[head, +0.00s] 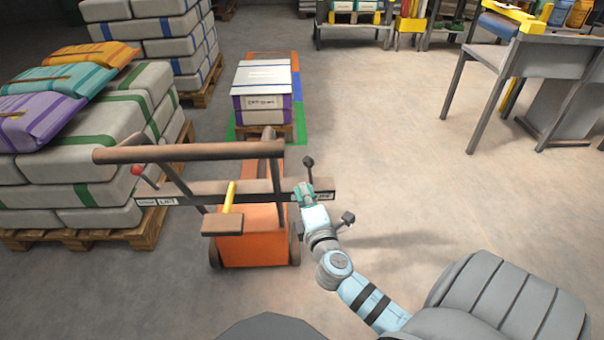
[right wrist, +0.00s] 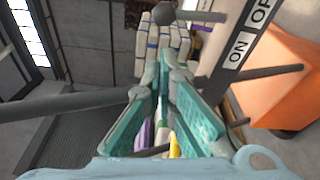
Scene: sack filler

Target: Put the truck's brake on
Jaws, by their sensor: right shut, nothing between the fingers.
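The orange truck (head: 245,243) stands in the middle of the head view, with a brown handle frame (head: 190,152). A lever with a dark knob (head: 308,161) rises at the right end of its crossbar. The knob (right wrist: 164,14) also shows at the top of the right wrist view. Its shaft runs to the plate (right wrist: 243,50) marked "ON" and "OF", near the "OF" end; the rest of that word is cut off. My right gripper (head: 303,191) is shut and empty beside the lever's foot, in front of the plate. In the wrist view the knob lies beyond the fingertips, apart from them. My left gripper is out of view.
A red-knobbed lever (head: 136,171) sits by the "LIFT" label at the truck's left. A boxed load (head: 262,90) stands just beyond the truck. Pallets of sacks (head: 75,190) stand close on the left. The floor to the right is clear up to a grey table (head: 560,55).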

